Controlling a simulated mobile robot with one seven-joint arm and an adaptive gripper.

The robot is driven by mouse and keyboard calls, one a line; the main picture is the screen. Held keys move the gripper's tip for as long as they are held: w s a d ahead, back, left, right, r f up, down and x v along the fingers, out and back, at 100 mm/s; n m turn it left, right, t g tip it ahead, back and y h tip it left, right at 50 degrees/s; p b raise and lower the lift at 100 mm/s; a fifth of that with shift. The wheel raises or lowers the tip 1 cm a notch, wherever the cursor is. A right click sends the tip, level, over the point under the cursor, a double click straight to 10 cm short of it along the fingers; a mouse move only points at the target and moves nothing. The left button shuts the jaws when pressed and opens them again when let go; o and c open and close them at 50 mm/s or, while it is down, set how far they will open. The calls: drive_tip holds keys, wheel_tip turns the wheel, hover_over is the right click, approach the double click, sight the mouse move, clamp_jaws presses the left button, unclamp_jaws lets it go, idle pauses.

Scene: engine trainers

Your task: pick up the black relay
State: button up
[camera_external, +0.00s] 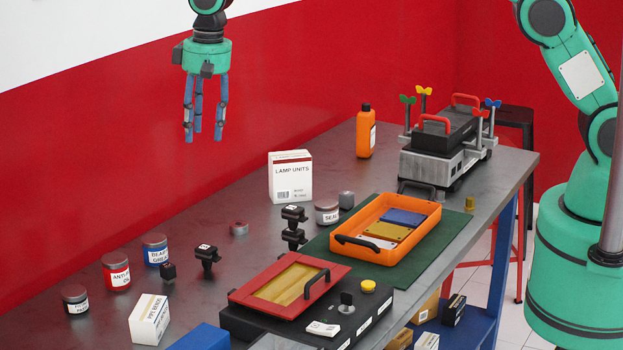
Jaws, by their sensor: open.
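Several small black parts stand on the grey bench, and I cannot tell for certain which is the black relay. A small black cube-shaped part (168,271) sits near the blue-labelled jar. A black part with a narrower lower end (207,256) stands to its right. Two similar black parts, an upper one (293,214) and a lower one (293,238) in the picture, stand close together near the middle. My gripper (203,137) hangs fingers down at the upper left, against the red wall. It is open and empty, well clear of the black parts.
Jars, including a red-labelled one (116,272), stand at the left. A white lamp box (290,178) and an orange bottle (365,135) stand farther back. An orange tray (435,243), a red-framed panel (262,301) and a model engine (445,152) fill the right.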

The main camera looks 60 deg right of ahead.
drive_tip(key=g, duration=0.1)
hover_over(168, 266)
wheel_tip(168, 266, down, 17)
drive_tip(key=shift+s+a+p, duration=0.2)
drive_tip(key=shift+a+p, duration=0.05)
drive_tip(key=shift+p, duration=0.15)
drive_tip(key=shift+f, duration=4.35)
drive_tip(key=shift+f, duration=0.1)
drive_tip(key=shift+w+d+f+b, duration=0.1)
drive_tip(key=shift+d+f+b, duration=0.1)
drive_tip(key=shift+f, duration=1.05)
drive_tip(key=shift+w+d+f+b, duration=0.1)
drive_tip(key=shift+f+b, duration=0.1)
drive_tip(key=shift+f, duration=1)
drive_tip(key=c, duration=1)
